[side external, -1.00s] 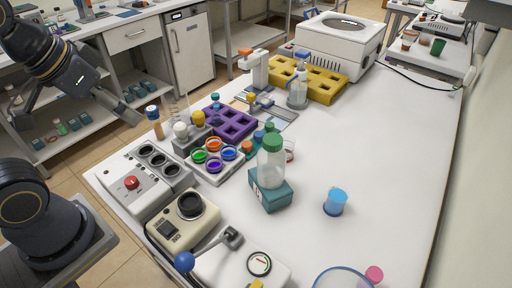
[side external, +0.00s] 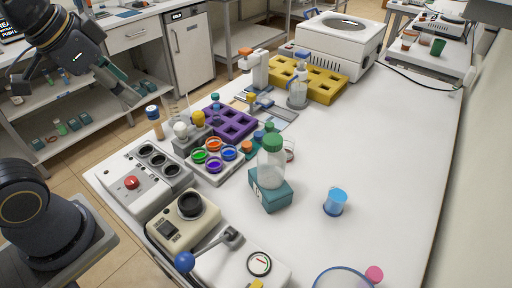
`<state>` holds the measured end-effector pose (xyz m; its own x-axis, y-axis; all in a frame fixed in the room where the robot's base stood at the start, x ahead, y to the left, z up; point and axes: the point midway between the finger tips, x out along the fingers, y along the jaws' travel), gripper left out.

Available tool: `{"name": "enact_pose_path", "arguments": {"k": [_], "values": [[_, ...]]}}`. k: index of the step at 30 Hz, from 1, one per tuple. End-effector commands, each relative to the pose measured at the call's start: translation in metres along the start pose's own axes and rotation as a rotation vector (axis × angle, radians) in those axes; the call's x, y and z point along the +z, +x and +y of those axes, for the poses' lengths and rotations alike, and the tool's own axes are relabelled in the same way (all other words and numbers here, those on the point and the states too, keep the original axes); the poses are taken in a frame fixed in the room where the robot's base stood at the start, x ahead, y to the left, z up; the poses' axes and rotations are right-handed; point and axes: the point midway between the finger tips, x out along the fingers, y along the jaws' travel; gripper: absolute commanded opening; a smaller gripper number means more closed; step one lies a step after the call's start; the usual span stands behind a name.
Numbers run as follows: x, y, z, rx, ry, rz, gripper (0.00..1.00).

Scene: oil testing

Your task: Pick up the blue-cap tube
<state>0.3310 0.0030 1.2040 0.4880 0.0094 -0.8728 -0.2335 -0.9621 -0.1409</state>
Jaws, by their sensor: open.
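The blue-cap tube (side external: 154,123) stands upright near the left edge of the white bench, behind the grey unit with round wells. It has a blue cap and an amber-brown body. My gripper (side external: 76,96) is at the upper left, up and to the left of the tube in the picture. Its fingers are spread wide with nothing between them. The right finger is the one closer to the tube, and a gap shows between them in the picture. Their true distance in depth is hard to tell.
Right of the tube are a flask (side external: 181,130), a purple rack (side external: 231,124) and a tray of coloured dishes (side external: 214,166). The grey unit with a red button (side external: 132,183) stands in front. A green-capped bottle (side external: 271,165) stands on a teal box. The bench's right side is mostly clear.

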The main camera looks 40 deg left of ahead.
Motion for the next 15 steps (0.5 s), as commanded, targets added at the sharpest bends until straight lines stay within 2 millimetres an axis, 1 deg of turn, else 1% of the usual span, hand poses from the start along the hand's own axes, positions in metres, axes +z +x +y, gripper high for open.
{"name": "enact_pose_path", "arguments": {"k": [1,5,6,8,9,11,12,14,15], "values": [[-0.016,0.000,-0.011,-0.006,0.044,-0.024,0.62],[-0.050,0.009,-0.043,-0.013,0.141,-0.098,0.62],[-0.059,0.016,-0.055,-0.012,0.163,-0.125,0.62],[-0.071,0.029,-0.076,-0.005,0.188,-0.169,0.62],[-0.077,0.040,-0.092,0.002,0.201,-0.200,0.62],[-0.083,0.060,-0.118,0.018,0.209,-0.250,0.62],[-0.084,0.075,-0.136,0.031,0.207,-0.282,0.62],[-0.081,0.098,-0.161,0.054,0.194,-0.327,0.62],[-0.076,0.113,-0.176,0.068,0.178,-0.353,0.62]]}}
